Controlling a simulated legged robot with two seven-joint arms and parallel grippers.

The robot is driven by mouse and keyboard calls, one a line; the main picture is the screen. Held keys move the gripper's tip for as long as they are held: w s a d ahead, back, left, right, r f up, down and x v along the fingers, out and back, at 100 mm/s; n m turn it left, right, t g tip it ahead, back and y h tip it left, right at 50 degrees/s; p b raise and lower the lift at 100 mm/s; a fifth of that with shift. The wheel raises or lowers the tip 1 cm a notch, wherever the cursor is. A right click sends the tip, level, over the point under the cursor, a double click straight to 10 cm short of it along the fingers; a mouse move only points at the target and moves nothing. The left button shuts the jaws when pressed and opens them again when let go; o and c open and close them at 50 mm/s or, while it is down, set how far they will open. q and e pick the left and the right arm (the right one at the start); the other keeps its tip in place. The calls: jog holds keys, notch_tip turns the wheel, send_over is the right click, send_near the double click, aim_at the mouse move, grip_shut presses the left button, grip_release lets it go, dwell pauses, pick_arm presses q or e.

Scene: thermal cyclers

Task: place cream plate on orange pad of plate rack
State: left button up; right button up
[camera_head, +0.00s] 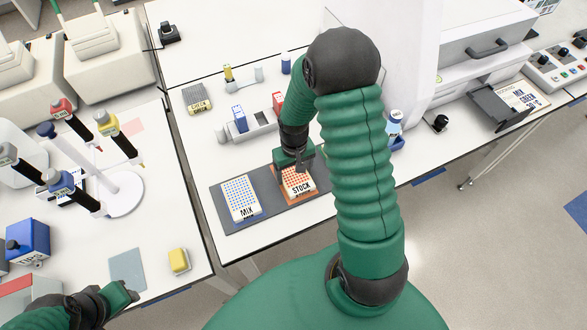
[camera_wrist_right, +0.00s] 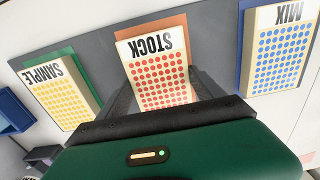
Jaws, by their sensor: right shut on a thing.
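The cream plate (camera_head: 297,183), labelled STOCK with red wells, is over the orange pad (camera_head: 290,202) of the grey plate rack (camera_head: 231,226). My right gripper (camera_head: 300,163) is shut on this plate from above. In the wrist view the plate (camera_wrist_right: 158,75) lies between the two fingers, and the orange pad (camera_wrist_right: 150,29) shows past its label end. I cannot tell whether the plate's underside touches the pad. My left gripper (camera_head: 128,292) is at the lower left, away from the rack; its jaw opening is unclear.
A MIX plate (camera_head: 241,197) stands left of the STOCK plate in the head view. A SAMPLE plate (camera_wrist_right: 60,96) on a green pad (camera_wrist_right: 83,72) shows in the wrist view. A grey block with tubes (camera_head: 250,128) stands behind the rack. A pipette stand (camera_head: 120,195) is on the left bench.

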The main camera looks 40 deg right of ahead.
jog(key=shift+a+f, duration=0.1)
jog(key=shift+a, duration=0.05)
jog(key=o, duration=1.3)
jog(key=shift+w+a, duration=0.1)
jog(key=shift+w, duration=0.05)
jog(key=shift+o, duration=0.8)
